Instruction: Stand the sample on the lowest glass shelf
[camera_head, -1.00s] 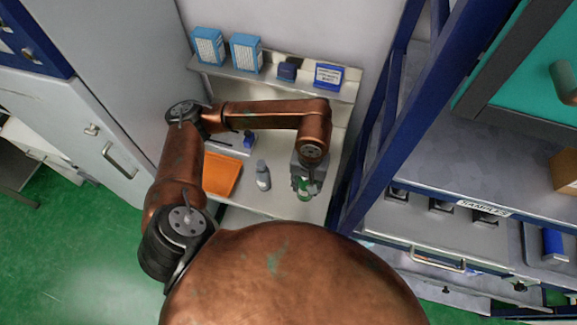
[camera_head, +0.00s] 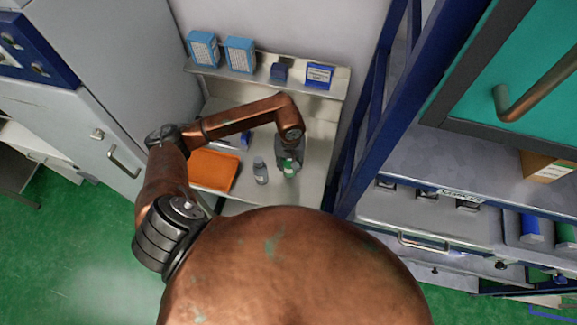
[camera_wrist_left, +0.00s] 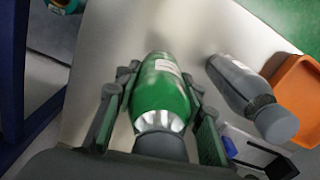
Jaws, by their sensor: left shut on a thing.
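My left gripper (camera_head: 288,165) is over the counter at the back. It is shut on a green bottle with a white label and a grey cap (camera_wrist_left: 162,95), which shows between its fingers in the left wrist view. The bottle also shows as a small green shape in the head view (camera_head: 289,173). Whether its base touches the counter I cannot tell. I cannot make out a glass shelf in either view. My right gripper is not in view.
A grey bottle (camera_head: 260,171) stands just left of the gripper, beside an orange tray (camera_head: 214,169). Blue boxes (camera_head: 240,55) stand on the steel ledge (camera_head: 300,83) above the counter. A blue-framed rack (camera_head: 372,130) with a "SAMPLES" label rises at the right.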

